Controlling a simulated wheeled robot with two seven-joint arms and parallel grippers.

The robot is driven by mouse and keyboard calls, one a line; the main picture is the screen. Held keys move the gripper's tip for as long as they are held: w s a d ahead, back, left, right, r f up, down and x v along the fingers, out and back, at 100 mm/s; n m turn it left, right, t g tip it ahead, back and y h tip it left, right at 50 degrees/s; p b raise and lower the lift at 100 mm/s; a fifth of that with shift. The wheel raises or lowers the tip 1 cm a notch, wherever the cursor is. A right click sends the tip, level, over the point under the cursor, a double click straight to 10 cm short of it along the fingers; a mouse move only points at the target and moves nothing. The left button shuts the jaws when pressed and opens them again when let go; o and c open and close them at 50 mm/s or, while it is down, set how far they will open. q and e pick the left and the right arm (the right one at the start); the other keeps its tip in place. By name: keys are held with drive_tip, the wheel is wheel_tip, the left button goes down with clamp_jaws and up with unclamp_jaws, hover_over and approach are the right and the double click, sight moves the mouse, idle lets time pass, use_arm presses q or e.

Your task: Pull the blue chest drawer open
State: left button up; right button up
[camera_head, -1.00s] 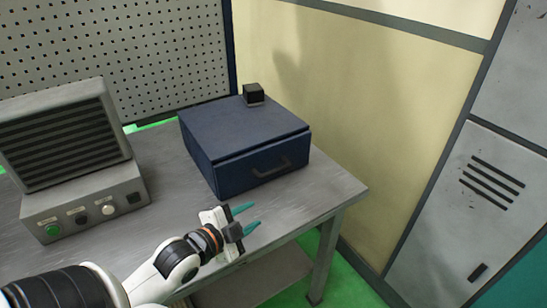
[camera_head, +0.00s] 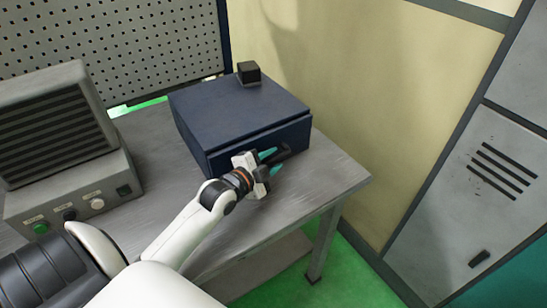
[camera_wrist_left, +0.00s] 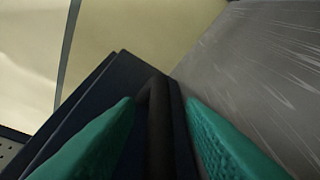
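The blue chest (camera_head: 240,112) stands on the grey table, and its drawer front faces me. The drawer looks shut. Its dark handle (camera_head: 284,153) is on the drawer front, partly hidden by my fingers. My left gripper (camera_head: 270,162) is at the handle with its teal fingers pointing toward the drawer. In the left wrist view the handle (camera_wrist_left: 158,125) runs between the two open fingers (camera_wrist_left: 155,145), with a gap showing on the right side. The wrist view also shows the dark chest (camera_wrist_left: 105,95) behind the handle. My right gripper is not in view.
A small black cube (camera_head: 248,72) sits on top of the chest. A grey box with a louvred panel and buttons (camera_head: 70,195) stands to the left on the table (camera_head: 330,185). A yellow wall is behind, and a grey locker (camera_head: 480,190) is at the right.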

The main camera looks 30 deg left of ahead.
use_arm(q)
drive_tip(key=shift+w, duration=0.35)
drive_tip(key=shift+w+f, duration=0.1)
drive_tip(key=shift+w, duration=0.1)
clamp_jaws()
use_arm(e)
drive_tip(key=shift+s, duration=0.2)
use_arm(q)
drive_tip(key=shift+d, duration=0.1)
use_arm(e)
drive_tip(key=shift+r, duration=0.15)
